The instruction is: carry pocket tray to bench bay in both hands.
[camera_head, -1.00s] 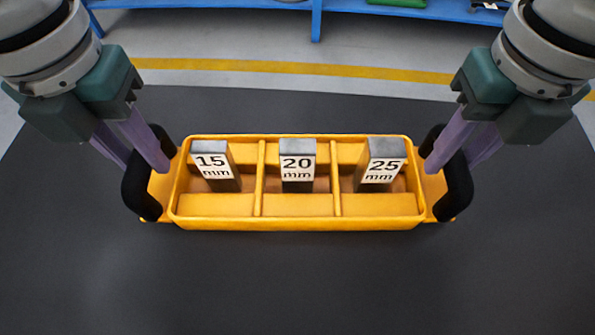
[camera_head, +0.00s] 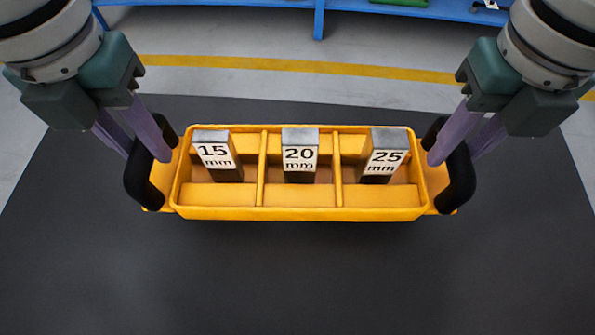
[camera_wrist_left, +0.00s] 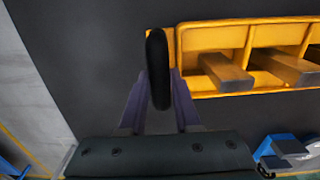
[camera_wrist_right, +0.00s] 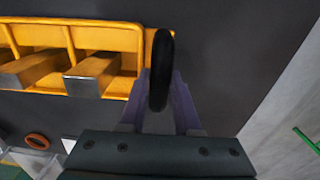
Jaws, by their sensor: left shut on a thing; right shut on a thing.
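The yellow pocket tray (camera_head: 300,213) has three pockets in a row and a black handle at each end. Metal blocks marked 15 mm (camera_head: 216,157), 20 mm (camera_head: 299,157) and 25 mm (camera_head: 384,157) stand one in each pocket. My left gripper (camera_head: 160,152) is shut on the left black handle (camera_head: 137,181), which also shows between its fingers in the left wrist view (camera_wrist_left: 158,70). My right gripper (camera_head: 438,155) is shut on the right black handle (camera_head: 462,181), also between its fingers in the right wrist view (camera_wrist_right: 160,72). The tray looks level. No bench bay is clearly identifiable.
A dark surface (camera_head: 300,285) lies beneath the tray, clear around it. Beyond it are a pale floor with a yellow line (camera_head: 300,65) and a blue bench frame (camera_head: 319,18) at the top. A green item (camera_head: 400,2) sits on the blue frame.

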